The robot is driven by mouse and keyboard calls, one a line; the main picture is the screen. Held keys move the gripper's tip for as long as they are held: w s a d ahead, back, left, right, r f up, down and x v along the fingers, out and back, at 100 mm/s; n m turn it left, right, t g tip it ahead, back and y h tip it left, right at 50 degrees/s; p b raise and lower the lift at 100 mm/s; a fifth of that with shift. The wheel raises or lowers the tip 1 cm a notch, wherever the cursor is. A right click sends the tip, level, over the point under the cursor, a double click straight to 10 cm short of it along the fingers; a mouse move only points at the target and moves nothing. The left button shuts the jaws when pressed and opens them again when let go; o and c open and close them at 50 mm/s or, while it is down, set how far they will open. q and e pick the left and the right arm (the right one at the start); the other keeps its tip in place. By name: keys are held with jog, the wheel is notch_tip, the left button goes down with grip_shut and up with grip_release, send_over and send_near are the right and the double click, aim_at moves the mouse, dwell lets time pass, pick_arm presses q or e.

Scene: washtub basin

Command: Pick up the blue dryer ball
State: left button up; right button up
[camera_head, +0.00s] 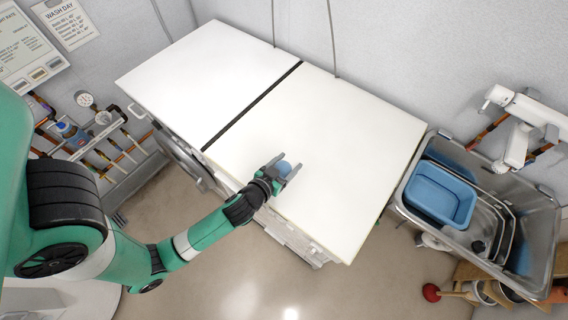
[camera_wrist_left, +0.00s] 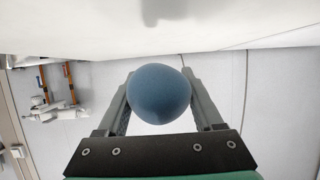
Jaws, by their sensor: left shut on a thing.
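The blue dryer ball (camera_head: 284,167) is a smooth, round, dull-blue ball. My left gripper (camera_head: 284,165) is shut on it, with a grey finger on each side, over the front part of the white top in the head view. In the left wrist view the ball (camera_wrist_left: 159,94) fills the space between the two fingers (camera_wrist_left: 160,92). The white surface shows beyond it at the top of that view. I cannot tell exactly how far the ball is above the white top. My right gripper is in neither view.
The white top (camera_head: 335,140) is bare, with a dark gap (camera_head: 252,105) across it. A metal sink (camera_head: 530,215) with a blue basin (camera_head: 440,194) stands at the right. A plunger (camera_head: 432,292) is on the floor below it. Pipes (camera_head: 105,130) line the left wall.

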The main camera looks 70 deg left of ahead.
pick_arm(q)
jog(key=w+d+r+p, duration=0.3)
jog(key=d+r+p, duration=0.4)
jog(key=d+p, duration=0.4)
jog(key=p, duration=0.2)
jog(key=shift+d+r+p, duration=0.35)
jog(key=shift+d+p, duration=0.05)
jog(key=shift+d, duration=0.1)
